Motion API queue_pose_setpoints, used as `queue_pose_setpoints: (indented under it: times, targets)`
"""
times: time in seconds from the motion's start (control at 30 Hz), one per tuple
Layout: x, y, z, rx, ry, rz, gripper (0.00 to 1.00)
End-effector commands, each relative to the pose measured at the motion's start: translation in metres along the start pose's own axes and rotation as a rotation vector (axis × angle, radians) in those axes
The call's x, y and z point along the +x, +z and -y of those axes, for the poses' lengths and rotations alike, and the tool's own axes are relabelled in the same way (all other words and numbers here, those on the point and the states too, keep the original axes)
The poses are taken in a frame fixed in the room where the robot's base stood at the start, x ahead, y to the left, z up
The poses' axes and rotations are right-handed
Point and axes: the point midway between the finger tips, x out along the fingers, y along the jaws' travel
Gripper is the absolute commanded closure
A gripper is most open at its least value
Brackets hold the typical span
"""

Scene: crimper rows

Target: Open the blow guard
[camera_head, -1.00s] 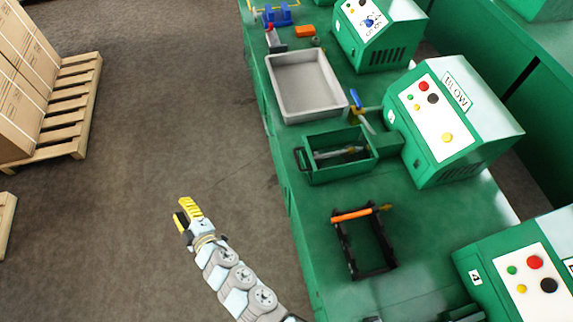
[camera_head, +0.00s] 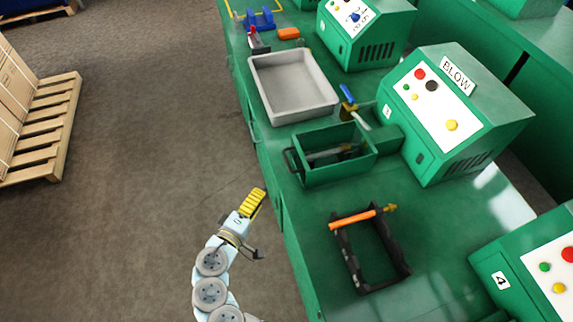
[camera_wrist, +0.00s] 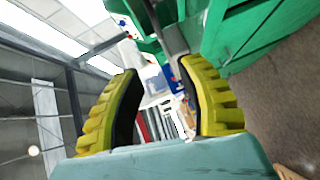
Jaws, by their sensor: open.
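The BLOW machine (camera_head: 462,115) is a green sloped box with a white button panel on the bench. In front of it sits a green open-topped box (camera_head: 335,170) with a dark handle (camera_head: 292,160) on its left side; it looks like the blow guard. A metal and dark part lies partly hidden inside the box. My gripper (camera_head: 253,203) has yellow ribbed fingers and is in front of the bench edge, left of and below the handle, not touching it. In the wrist view my gripper (camera_wrist: 160,70) is open, with nothing between the fingers.
A grey tray (camera_head: 293,85) and a blue-handled tool (camera_head: 352,105) are behind the box. A black frame with an orange bar (camera_head: 352,219) lies nearer on the green bench (camera_head: 305,235). A pallet (camera_head: 50,130) stands far left. The floor between is clear.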

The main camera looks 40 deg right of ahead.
Motion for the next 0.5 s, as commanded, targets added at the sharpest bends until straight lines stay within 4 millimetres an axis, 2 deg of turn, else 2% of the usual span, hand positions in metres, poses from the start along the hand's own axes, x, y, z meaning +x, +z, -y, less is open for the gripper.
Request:
queue_pose_setpoints:
  times: [0.13, 0.27, 0.5]
  targets:
    - [0.005, 0.004, -0.002, 0.003, 0.008, 0.019, 0.61]
    - [0.018, 0.005, -0.002, 0.001, 0.008, 0.022, 0.61]
    - [0.056, 0.006, -0.002, 0.002, 0.007, 0.021, 0.61]
